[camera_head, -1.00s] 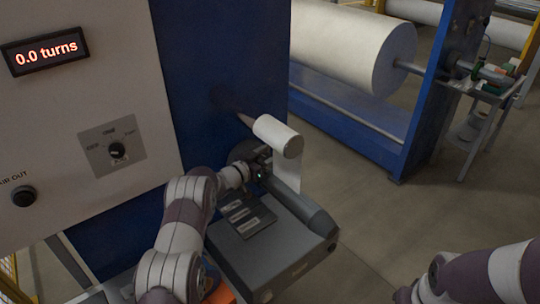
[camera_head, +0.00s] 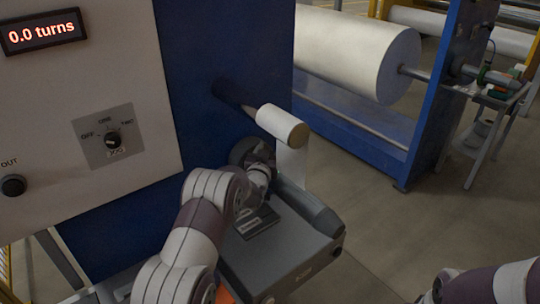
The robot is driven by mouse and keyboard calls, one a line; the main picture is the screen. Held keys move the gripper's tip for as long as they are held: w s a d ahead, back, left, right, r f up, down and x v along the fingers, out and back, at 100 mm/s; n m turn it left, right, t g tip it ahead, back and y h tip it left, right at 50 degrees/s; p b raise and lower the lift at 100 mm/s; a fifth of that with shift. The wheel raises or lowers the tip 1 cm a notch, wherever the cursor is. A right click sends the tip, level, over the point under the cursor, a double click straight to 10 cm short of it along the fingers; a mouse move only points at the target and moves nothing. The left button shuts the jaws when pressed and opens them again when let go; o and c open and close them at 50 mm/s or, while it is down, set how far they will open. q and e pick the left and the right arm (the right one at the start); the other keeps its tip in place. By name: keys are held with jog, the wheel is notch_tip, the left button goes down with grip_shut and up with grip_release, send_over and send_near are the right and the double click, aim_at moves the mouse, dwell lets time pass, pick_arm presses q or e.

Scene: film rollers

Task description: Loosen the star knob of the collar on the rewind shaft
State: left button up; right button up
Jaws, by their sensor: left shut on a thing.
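My left arm reaches in from the bottom, and its gripper (camera_head: 264,160) is at the dark round part (camera_head: 244,150) on the blue panel, just below a small white roll. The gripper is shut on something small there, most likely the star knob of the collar. The wrist and fingers hide the knob, and the collar and rewind shaft cannot be made out clearly. My right arm shows only as links at the bottom right corner; its gripper is out of the picture.
The white roll (camera_head: 282,124) sits on a shaft from the blue panel, with white web hanging below. A grey machine (camera_head: 282,262) lies under my left arm. A display (camera_head: 42,32) reads 0.0 turns. A selector knob (camera_head: 113,140) is on the panel.

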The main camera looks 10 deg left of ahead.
dwell(0.4)
pick_arm(q)
jog(key=o, duration=1)
jog(key=shift+c, duration=0.2)
jog(key=shift+r, duration=0.1)
jog(key=shift+s, duration=0.1)
jog(key=s+b, duration=0.3)
jog(key=s, duration=0.9)
jog(key=shift+s, duration=0.35)
jog(key=shift+d, duration=0.1)
